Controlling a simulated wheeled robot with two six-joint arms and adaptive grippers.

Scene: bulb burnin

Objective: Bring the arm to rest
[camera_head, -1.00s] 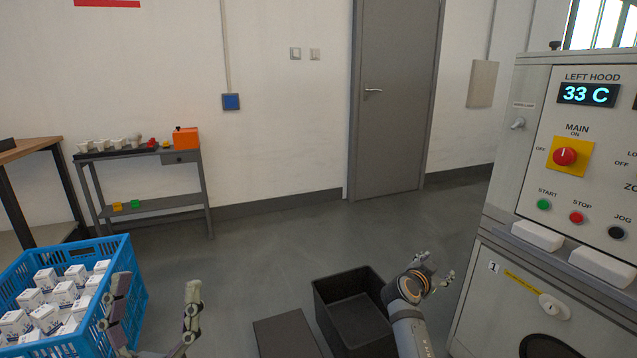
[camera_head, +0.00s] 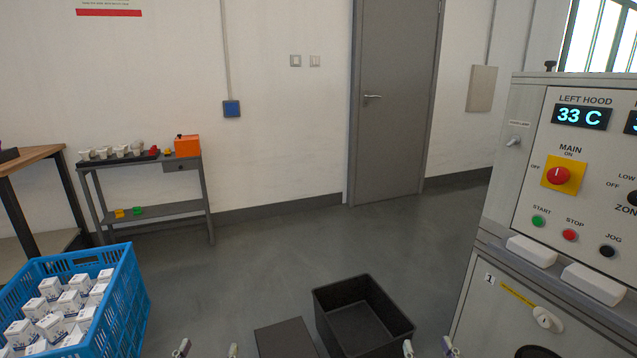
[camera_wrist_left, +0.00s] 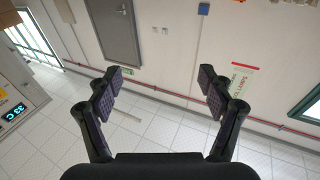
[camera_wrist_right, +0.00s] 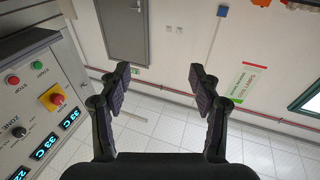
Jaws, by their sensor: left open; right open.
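My left gripper (camera_head: 208,349) shows only its fingertips at the bottom edge of the head view, left of the dark flat box. In the left wrist view its fingers (camera_wrist_left: 160,88) are spread wide with nothing between them. My right gripper (camera_head: 431,348) shows only its fingertips at the bottom edge of the head view, right of the black bin. In the right wrist view its fingers (camera_wrist_right: 157,88) are apart and empty. The rest of both arms is out of the head view.
A blue crate (camera_head: 128,300) of white boxes stands at the left. An open black bin (camera_head: 362,345) and a dark flat box (camera_head: 286,340) are at bottom centre. A control cabinet (camera_head: 500,200) stands at right, near my right gripper. The middle floor is clear.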

